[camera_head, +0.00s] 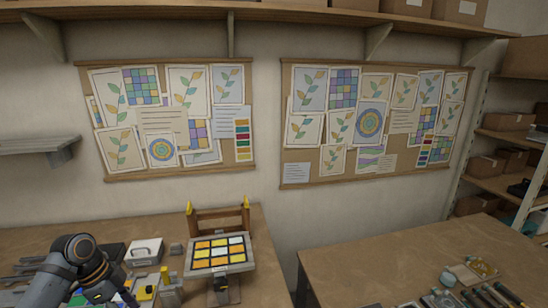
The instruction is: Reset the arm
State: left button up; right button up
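My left arm comes in at the lower left over the wooden workbench (270,290). It bends at a dark joint, and its end with my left gripper (123,293) points down near the bottom edge of the picture. The fingers are too small and dark to tell whether they are open or shut. No part of my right arm or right gripper shows.
A panel of yellow, orange and white squares (220,253) rests on a stand beside a wooden rack (218,214). A white box (145,252) and small tools crowd near my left arm. A second table (390,262) stands right, its left part clear.

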pick_arm(q)
jog(key=s+d+f+n+t+y, duration=0.1)
jog(key=s+d+f+n+y, duration=0.1)
jog(key=s+d+f+n, duration=0.65)
jog(key=s+d+n+t+y, duration=0.2)
jog(key=s+d+n, duration=0.3)
jog(key=s, duration=0.5)
notch_tip(320, 180, down, 29)
jog(key=s+a+g+b, duration=0.1)
jog(key=a+b, duration=0.2)
jog(key=b, duration=0.1)
jog(key=s+a+f+g+b, duration=0.1)
jog(key=s+f+b, duration=0.3)
jog(key=s+f, duration=1.5)
notch_tip(320, 180, down, 4)
jog(key=shift+s+f+g, duration=0.1)
jog(key=shift+s+g, duration=0.2)
jog(key=shift+s, duration=0.05)
pick_arm(e)
notch_tip(320, 180, down, 8)
jog(key=s, duration=0.1)
jog(key=shift+s+f, duration=0.15)
jog(key=shift+s, duration=0.15)
